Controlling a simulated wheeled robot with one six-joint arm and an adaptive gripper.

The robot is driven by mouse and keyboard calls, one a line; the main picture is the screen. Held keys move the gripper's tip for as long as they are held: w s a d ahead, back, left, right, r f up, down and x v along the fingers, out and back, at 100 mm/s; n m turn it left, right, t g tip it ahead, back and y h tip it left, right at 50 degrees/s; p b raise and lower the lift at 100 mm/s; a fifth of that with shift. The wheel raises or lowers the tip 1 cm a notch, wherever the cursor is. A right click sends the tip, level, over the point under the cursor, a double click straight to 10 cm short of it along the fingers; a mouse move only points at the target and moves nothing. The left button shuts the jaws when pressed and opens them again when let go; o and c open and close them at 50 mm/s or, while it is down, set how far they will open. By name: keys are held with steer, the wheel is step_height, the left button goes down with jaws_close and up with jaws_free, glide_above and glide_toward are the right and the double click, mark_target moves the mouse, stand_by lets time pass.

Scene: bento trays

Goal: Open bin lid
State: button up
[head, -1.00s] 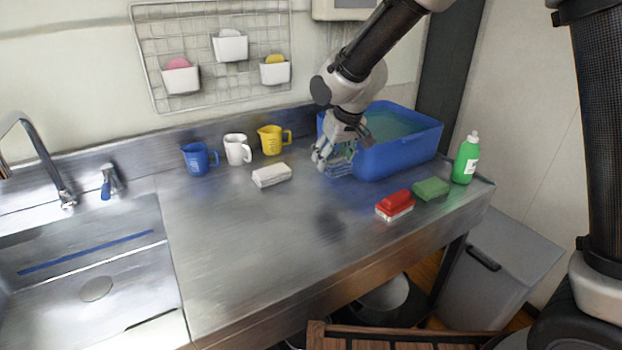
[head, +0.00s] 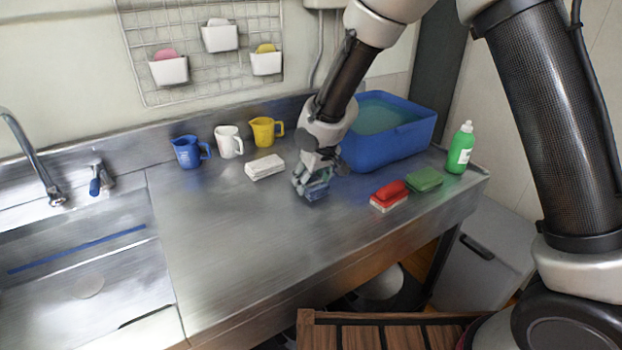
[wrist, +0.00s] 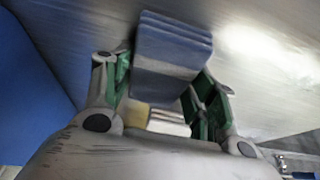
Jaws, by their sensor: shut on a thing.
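My gripper (head: 311,187) is shut on a folded blue cloth (head: 319,190), just above or at the steel counter in front of the blue tub. The cloth shows as a layered blue block (wrist: 172,48) between the fingers in the wrist view. A grey box-shaped bin (head: 488,262) with a dark handle stands on the floor beyond the counter's right end, well away from my gripper. Its flat top appears closed, and its lower part is partly hidden. A round pale container (head: 381,283) stands under the counter, partly hidden.
A white folded cloth (head: 265,167) and several mugs stand at the back. The counter's front middle is clear. A wooden slatted piece (head: 390,332) is below.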

steer(key=o, duration=1)
steer(key=shift+o, duration=0.2)
steer(key=v, duration=1.2)
